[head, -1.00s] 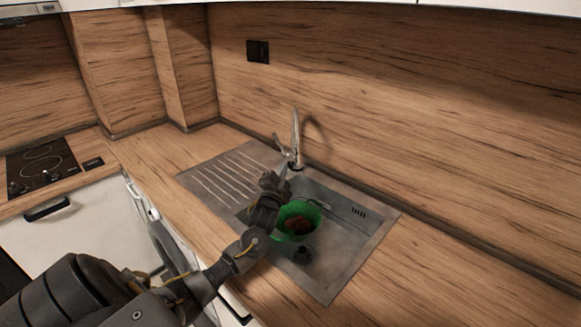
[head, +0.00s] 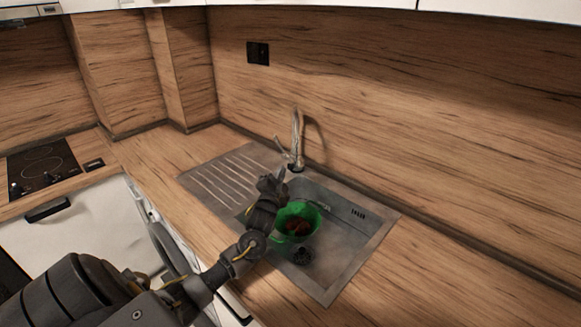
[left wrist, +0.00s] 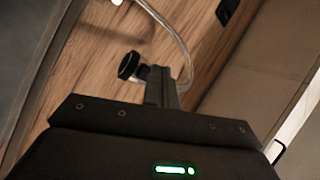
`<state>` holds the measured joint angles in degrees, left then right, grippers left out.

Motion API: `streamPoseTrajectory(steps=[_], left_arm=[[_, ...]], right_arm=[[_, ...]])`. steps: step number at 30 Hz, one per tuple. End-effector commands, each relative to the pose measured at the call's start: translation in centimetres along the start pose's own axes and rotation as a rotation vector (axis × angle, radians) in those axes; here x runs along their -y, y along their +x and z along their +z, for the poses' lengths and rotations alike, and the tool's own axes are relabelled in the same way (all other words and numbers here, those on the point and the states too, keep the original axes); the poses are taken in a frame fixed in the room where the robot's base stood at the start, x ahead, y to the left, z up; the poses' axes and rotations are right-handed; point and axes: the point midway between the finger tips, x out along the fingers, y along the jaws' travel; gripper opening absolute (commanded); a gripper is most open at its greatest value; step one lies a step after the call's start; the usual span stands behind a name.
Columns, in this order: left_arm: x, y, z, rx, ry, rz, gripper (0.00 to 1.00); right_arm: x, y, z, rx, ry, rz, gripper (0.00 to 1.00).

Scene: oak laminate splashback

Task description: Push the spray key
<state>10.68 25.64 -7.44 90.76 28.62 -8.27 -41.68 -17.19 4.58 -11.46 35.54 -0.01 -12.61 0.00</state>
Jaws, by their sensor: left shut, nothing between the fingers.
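The metal faucet (head: 297,130) stands upright at the back edge of the sink, with a lever at its left side. Its curved pipe also shows in the left wrist view (left wrist: 178,38). I cannot make out the spray key for certain in either view. My left gripper (head: 281,175) is shut and empty, in front of the faucet and over the sink's left part; whether it touches the faucet is unclear. Its fingers show in the left wrist view (left wrist: 162,85), with a dark round knob (left wrist: 130,65) beside them. My right gripper is not in view.
A green bowl (head: 313,212) with reddish-brown contents sits in the sink basin (head: 345,235), right of my left gripper. The ribbed drainboard (head: 225,175) is bare. A black socket (head: 258,53) is on the splashback. The counter right of the sink (head: 400,280) is clear.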

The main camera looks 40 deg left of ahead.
Motion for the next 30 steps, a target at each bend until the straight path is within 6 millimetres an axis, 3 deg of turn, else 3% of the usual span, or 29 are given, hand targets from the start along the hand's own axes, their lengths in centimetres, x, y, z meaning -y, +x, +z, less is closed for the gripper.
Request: streamPoseTrajectory(steps=[11, 24, 30], left_arm=[[0.4, -0.5, 0.2, 0.001, 0.0, 0.001, 0.0], [2.4, -4.1, 2.2, 0.001, 0.001, 0.001, 0.0], [2.6, -4.8, 2.6, 0.0, 0.0, 0.0, 0.0]], right_arm=[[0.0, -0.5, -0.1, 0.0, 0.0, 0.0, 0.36], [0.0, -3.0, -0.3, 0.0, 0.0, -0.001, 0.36], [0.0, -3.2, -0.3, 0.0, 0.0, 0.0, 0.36]])
